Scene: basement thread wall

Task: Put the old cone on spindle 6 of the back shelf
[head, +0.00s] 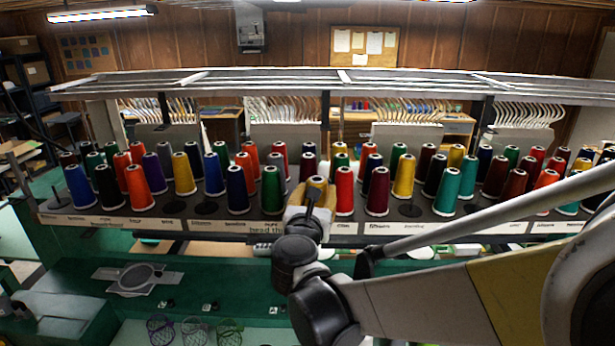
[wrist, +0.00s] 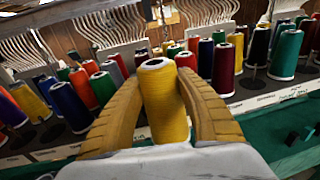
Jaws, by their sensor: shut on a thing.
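My gripper (head: 311,198) is in front of the middle of the thread shelf (head: 345,229) in the head view. In the wrist view its tan fingers (wrist: 160,82) are shut on a yellow cone (wrist: 164,110), one finger on each side. The cone stands nearly upright with its pale top showing. In the head view only its top (head: 317,181) shows above my gripper. The cone's base is hidden by my gripper, and I cannot tell whether it touches the shelf. Rows of coloured cones stand behind it. The spindle numbers are too small to read.
A green cone (head: 270,190) stands just left of my gripper and a red cone (head: 344,191) just right. Bare spindle bases show at the front left (head: 205,207) and front right (head: 410,210). A metal rail (head: 260,82) runs above the shelf.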

